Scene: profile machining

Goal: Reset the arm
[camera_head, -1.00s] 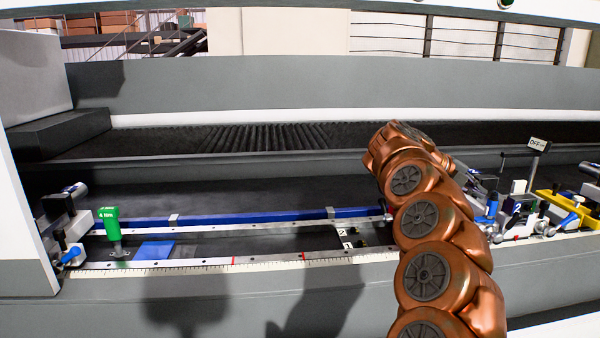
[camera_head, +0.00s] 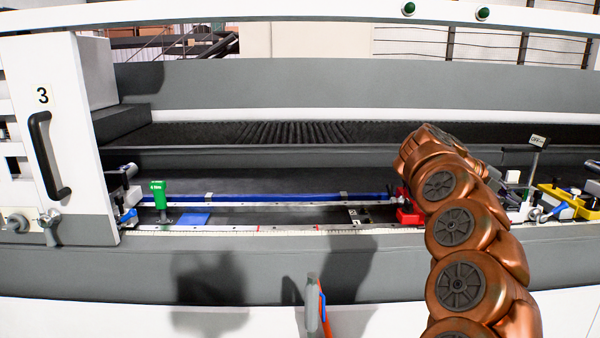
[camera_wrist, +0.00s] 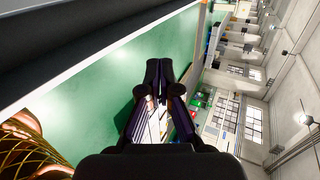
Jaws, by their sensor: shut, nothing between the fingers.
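My copper-coloured arm (camera_head: 455,225) rises from the bottom right of the head view and bends away in front of the machine. Its end is hidden behind its own links there. In the wrist view my gripper (camera_wrist: 159,66) is shut, its two dark fingers together with nothing between them. Green floor and a tilted view of the hall lie beyond the fingers. A piece of my own arm shows at the lower left of the wrist view.
The machine bed (camera_head: 300,250) spans the head view. A blue rail (camera_head: 280,197), a green block (camera_head: 158,194), a red clamp (camera_head: 408,211) and a yellow fixture (camera_head: 560,198) sit along it. A white door (camera_head: 70,140) marked 3 stands at the left.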

